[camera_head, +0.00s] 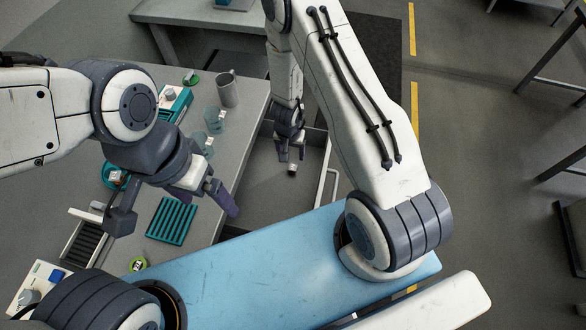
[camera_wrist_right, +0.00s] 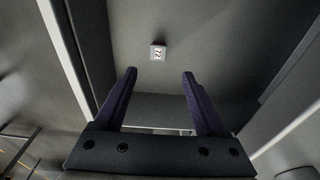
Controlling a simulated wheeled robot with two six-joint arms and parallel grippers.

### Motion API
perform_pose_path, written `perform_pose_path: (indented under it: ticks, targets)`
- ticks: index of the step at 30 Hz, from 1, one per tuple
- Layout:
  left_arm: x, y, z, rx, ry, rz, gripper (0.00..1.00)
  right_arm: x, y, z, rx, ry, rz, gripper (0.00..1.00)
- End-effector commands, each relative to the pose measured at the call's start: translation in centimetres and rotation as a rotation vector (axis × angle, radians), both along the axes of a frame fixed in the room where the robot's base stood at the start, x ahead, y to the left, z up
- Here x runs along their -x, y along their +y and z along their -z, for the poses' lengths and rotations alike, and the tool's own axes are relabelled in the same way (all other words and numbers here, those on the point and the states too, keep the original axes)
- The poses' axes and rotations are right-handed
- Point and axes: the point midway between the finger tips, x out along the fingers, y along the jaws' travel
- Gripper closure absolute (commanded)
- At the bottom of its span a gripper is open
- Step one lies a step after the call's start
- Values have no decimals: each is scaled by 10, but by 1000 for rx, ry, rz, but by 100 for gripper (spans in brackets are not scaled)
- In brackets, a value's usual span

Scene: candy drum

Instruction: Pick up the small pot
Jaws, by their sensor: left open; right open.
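A small pot-like item with a white label (camera_head: 292,169) lies on the floor of an open drawer-like bin (camera_head: 262,190) beside the table. In the right wrist view, this small labelled item (camera_wrist_right: 158,52) shows the number 72, beyond and between my fingertips. My right gripper (camera_head: 291,156) reaches down into the bin, open and empty. Its two purple fingers (camera_wrist_right: 160,75) are apart, and the item is not between them. My left gripper (camera_head: 224,202) is open and empty above the table's right edge.
The grey table (camera_head: 236,125) carries a grey mug (camera_head: 228,91), clear glasses (camera_head: 213,118), a ribbed teal tray (camera_head: 172,221) and small green-rimmed labelled items (camera_head: 138,265). Bin walls stand close around my right gripper.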

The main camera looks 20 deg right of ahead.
Motion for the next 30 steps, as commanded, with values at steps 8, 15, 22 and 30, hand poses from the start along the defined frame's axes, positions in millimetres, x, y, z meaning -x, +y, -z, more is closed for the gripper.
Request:
perform_pose_path:
  ticks: [8, 15, 22, 30]
  targets:
    - [0, 0, 30, 0, 0, 0, 9, -4, -2, 42, -1, 0, -1, 28]
    - [0, 0, 54, 0, 0, 0, 9, -2, -6, 71, -1, 0, -3, 28]
    - [0, 0, 63, 0, 0, 0, 9, -3, -8, 91, -2, 1, -3, 28]
    - [0, 0, 62, 0, 0, 0, 9, -4, -8, 91, -2, 0, -3, 35]
